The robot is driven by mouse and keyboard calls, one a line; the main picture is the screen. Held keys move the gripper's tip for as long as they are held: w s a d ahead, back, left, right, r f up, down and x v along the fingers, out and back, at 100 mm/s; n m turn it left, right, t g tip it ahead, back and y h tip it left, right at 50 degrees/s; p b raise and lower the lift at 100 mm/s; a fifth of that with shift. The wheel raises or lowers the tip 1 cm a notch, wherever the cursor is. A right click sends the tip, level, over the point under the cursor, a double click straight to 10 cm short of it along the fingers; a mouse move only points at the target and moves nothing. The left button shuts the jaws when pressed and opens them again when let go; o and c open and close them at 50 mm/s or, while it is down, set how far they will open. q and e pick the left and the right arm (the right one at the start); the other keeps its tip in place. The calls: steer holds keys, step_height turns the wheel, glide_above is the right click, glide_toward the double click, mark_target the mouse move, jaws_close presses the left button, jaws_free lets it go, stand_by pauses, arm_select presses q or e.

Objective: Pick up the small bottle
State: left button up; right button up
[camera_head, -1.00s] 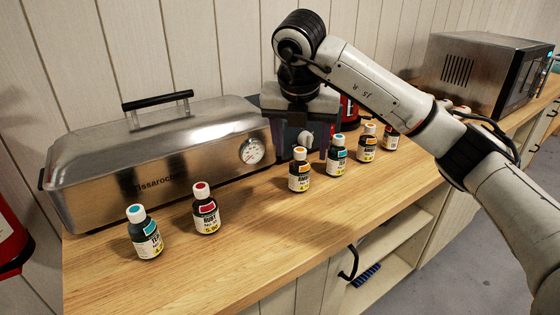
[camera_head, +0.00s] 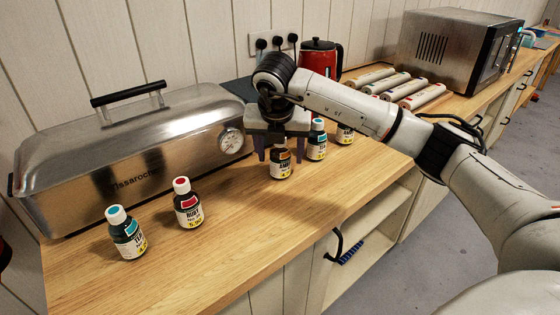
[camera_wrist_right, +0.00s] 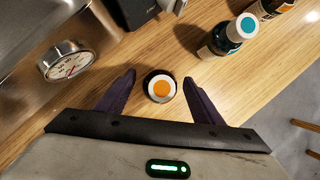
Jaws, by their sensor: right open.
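Several small dark bottles with white caps stand upright in a row on the wooden counter. A bottle with an orange label (camera_head: 281,171) is under my right gripper (camera_head: 280,155). In the right wrist view its white cap with an orange disc (camera_wrist_right: 161,88) sits between the two dark fingers of the open right gripper (camera_wrist_right: 159,78), with gaps on both sides. A teal-labelled bottle (camera_head: 317,149) stands close to its right, and another orange-labelled one (camera_head: 345,134) beyond. A red-labelled bottle (camera_head: 188,205) and a teal one (camera_head: 127,236) stand apart at the left. My left gripper is not in view.
A steel roaster with a dial (camera_head: 130,160) stands behind the bottles along the wall. A red kettle (camera_head: 321,58), white cylinders (camera_head: 392,82) and a microwave (camera_head: 462,48) are further right. The counter's front left is clear.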

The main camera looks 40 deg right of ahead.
steer(key=c, duration=1.2)
steer(key=shift+r, duration=0.1)
